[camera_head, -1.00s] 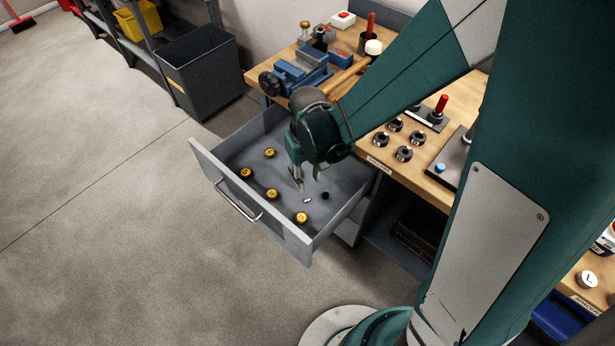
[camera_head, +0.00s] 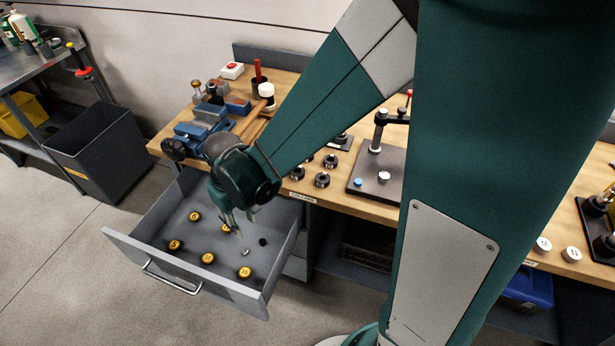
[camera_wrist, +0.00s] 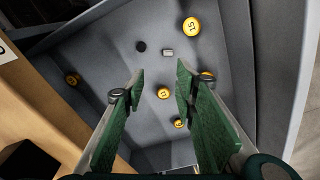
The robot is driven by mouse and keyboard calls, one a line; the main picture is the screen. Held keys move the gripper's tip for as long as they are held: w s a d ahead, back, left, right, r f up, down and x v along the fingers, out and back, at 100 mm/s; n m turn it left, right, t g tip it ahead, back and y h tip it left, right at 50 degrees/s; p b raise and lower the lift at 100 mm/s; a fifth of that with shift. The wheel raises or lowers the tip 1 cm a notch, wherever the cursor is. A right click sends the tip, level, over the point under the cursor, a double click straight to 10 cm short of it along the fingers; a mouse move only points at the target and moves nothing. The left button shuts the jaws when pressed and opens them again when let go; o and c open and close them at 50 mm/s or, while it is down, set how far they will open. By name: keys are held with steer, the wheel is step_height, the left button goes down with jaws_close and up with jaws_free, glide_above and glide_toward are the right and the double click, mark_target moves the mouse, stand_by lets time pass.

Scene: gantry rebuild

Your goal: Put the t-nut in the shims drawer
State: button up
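A small silver piece (camera_head: 245,252), which looks like the t-nut, lies on the floor of the open grey drawer (camera_head: 135,250). It also shows in the wrist view (camera_wrist: 167,52), beside a small black round piece (camera_wrist: 141,46). My gripper (camera_head: 238,226) is over the drawer and points down. In the wrist view its green fingers (camera_wrist: 160,72) are spread with nothing between the tips. The silver piece is beyond the fingertips, apart from them.
Several yellow numbered discs (camera_head: 208,258) lie in the drawer. The wooden bench (camera_head: 350,205) above holds a blue vise (camera_head: 205,130), black rings (camera_head: 322,180) and a stand on a dark plate (camera_head: 365,175). A dark bin (camera_head: 100,150) stands at the left. The floor in front is clear.

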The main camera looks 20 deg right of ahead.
steer(key=s+d+r+m+t, duration=0.2)
steer(key=s+d+r, duration=0.3)
steer(key=d+r, duration=0.3)
steer(key=s+d+r+m+t, duration=0.2)
steer(key=s+d+r+t, duration=0.2)
steer(key=d+r, duration=0.5)
step_height(320, 180, up, 5)
steer(key=shift+s, duration=0.6)
